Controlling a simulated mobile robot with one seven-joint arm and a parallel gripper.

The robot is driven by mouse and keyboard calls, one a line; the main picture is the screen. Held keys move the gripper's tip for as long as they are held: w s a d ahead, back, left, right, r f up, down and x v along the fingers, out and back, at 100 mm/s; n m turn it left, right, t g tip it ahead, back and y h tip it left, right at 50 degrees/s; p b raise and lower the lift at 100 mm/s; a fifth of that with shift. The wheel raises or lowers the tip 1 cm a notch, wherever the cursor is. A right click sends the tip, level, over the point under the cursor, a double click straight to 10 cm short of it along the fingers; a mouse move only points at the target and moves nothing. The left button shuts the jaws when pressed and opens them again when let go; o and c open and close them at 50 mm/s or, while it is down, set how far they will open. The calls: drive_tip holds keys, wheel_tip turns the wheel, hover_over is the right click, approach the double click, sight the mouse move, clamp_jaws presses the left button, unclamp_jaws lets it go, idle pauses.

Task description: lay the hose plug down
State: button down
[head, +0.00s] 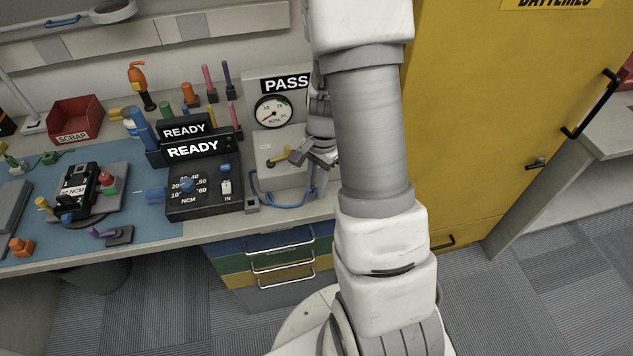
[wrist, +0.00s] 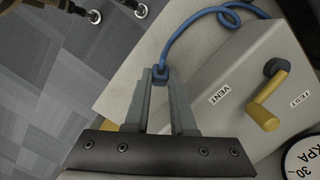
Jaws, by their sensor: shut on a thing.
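The hose plug (wrist: 160,76) is a small blue piece on the end of a blue hose (wrist: 196,18). In the wrist view it sits between the tips of my gripper (wrist: 160,83), which is shut on it. The gripper holds it beside the grey test box (wrist: 215,75), near the bench edge. In the head view my gripper (head: 322,158) is at the right side of the box, and I cannot make out the plug there. The blue hose (head: 285,204) curves along the bench in front of the box.
A yellow lever (wrist: 268,100) sticks out of the box between VENT and TEST labels. The pressure gauge (head: 273,111) stands behind under a PASS sign (head: 286,83). A black READY unit (head: 203,190) is to the left. A yellow cabinet (head: 480,110) stands right.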

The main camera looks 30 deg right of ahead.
drive_tip(key=c, duration=0.7)
unclamp_jaws()
drive_tip(key=shift+r, duration=0.1)
drive_tip(key=r+p, duration=0.1)
drive_tip(key=r, duration=0.4)
drive_tip(key=d+r+p, duration=0.1)
drive_tip(key=r, duration=0.5)
drive_tip(key=w+d+r, duration=0.1)
drive_tip(key=r, duration=0.5)
drive_tip(key=shift+r+p, duration=0.1)
drive_tip(key=shift+p, duration=0.3)
drive_tip(key=s+a+r+n+t, duration=0.2)
drive_tip(key=s+a+r+n, duration=0.2)
drive_tip(key=s+a+r+n+t, duration=0.2)
drive_tip(key=s+a+r+n, duration=0.2)
drive_tip(key=s+n, duration=0.1)
drive_tip(key=s+a+r+n+t+h, duration=0.1)
drive_tip(key=s+a+r+n+t, duration=0.1)
drive_tip(key=s+a+r+n, duration=0.2)
drive_tip(key=shift+s+a+r+n, duration=0.25)
drive_tip(key=shift+a+n, duration=0.25)
drive_tip(key=shift+n, duration=0.1)
